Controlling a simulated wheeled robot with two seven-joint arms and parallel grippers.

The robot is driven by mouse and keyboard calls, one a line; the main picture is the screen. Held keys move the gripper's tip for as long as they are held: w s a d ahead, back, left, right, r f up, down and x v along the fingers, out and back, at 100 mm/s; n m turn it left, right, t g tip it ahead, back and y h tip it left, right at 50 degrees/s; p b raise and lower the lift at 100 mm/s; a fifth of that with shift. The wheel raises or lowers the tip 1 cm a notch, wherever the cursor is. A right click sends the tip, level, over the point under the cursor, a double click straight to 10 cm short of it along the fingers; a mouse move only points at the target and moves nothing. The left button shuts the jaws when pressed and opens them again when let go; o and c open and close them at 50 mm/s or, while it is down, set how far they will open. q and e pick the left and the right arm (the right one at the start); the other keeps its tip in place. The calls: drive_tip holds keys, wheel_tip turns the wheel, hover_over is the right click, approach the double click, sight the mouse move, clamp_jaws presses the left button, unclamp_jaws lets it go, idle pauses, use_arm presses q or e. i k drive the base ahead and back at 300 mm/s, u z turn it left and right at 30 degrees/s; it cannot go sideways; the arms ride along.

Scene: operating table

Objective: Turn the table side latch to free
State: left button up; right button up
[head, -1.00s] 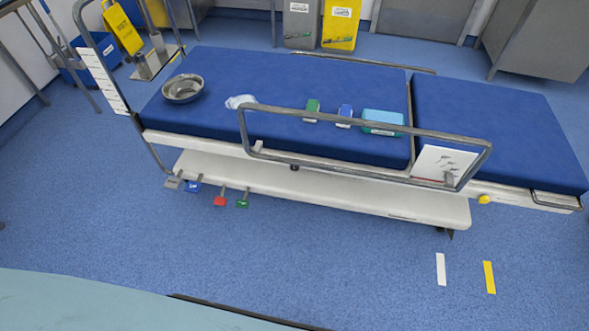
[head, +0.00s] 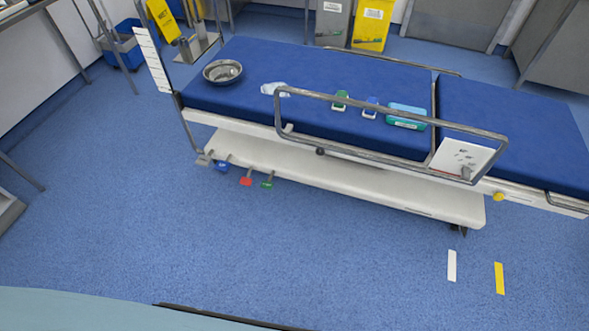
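The operating table (head: 300,72) has a blue padded top and stands across the middle of the head view. A grey metal side rail (head: 400,101) runs along its near side. A small dark round knob (head: 320,151) sits on the near edge below the rail. A yellow knob (head: 498,197) sits on the near edge at the right. I cannot tell which of these is the side latch. Neither of my grippers shows in this view.
Coloured pedals, among them a red one (head: 246,181), stick out under the table's left end. A steel bowl (head: 222,71) and small boxes lie on top. White (head: 452,266) and yellow (head: 499,278) strips mark the floor. The blue floor in front is clear.

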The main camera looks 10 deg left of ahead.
sight(320, 152)
drive_tip(key=u, duration=0.3)
drive_tip(key=k, duration=0.8)
drive_tip(key=u, duration=1.15)
drive_tip(key=i, duration=1.2)
drive_tip(key=z, duration=0.9)
drive_tip(key=i, duration=0.75)
drive_tip(key=z, duration=0.85)
